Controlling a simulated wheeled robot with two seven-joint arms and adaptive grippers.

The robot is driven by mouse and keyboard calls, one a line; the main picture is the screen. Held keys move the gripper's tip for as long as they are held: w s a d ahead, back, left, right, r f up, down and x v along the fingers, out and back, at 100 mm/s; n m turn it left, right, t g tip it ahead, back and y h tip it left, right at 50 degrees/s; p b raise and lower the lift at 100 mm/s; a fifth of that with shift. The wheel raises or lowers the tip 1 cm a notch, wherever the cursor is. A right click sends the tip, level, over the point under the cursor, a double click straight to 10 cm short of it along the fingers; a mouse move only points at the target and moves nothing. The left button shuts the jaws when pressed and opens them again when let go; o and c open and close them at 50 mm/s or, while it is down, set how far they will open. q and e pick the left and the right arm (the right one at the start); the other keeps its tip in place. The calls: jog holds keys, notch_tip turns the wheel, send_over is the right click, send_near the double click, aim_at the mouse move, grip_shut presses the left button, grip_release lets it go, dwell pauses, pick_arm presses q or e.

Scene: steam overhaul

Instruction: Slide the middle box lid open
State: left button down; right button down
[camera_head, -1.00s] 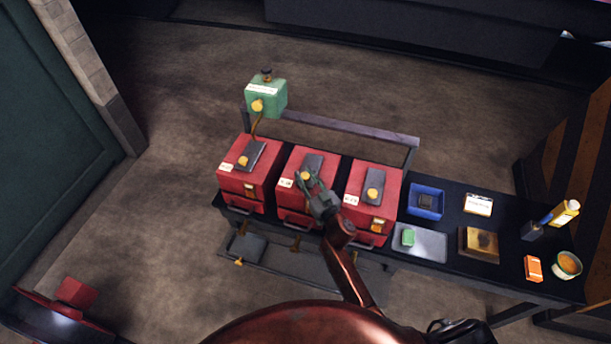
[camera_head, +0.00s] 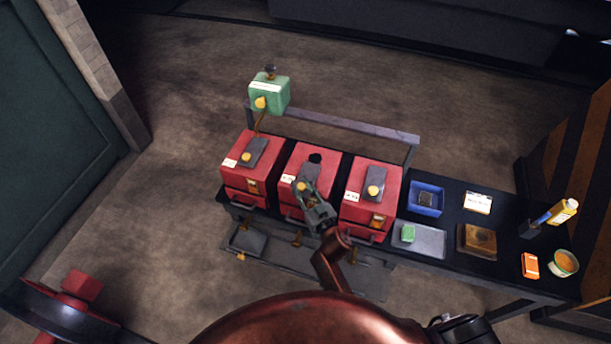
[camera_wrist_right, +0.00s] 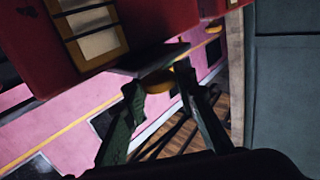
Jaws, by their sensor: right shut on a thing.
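The middle red box (camera_head: 326,158) stands on the dark bench between two similar red boxes. Its dark grey sliding lid (camera_head: 309,172) sits toward the near side of the top, and a round black hole (camera_head: 315,158) shows behind it. My right gripper (camera_head: 304,190) is shut on the lid's yellow knob at the near edge. In the right wrist view the yellow knob (camera_wrist_right: 157,82) is between the two fingertips, under the dark lid plate (camera_wrist_right: 150,60). My left gripper is not in view.
The left red box (camera_head: 240,178) and right red box (camera_head: 360,205) have their lids over their tops. A green box (camera_head: 270,92) stands behind on a rail (camera_head: 350,127). A blue tray (camera_head: 427,187), grey tray (camera_head: 430,240) and small items fill the bench's right side.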

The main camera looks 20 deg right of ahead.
jog(key=shift+s+a+f, duration=0.1)
jog(key=shift+a+f, duration=0.05)
jog(key=c, duration=2)
grip_release()
jog(key=o, duration=0.3)
jog(key=shift+s, duration=0.15)
jog(key=shift+o, duration=0.5)
jog(key=s+d, duration=0.2)
jog(key=s, duration=0.9)
jog(key=shift+s+d, duration=0.15)
jog(key=shift+s, duration=0.15)
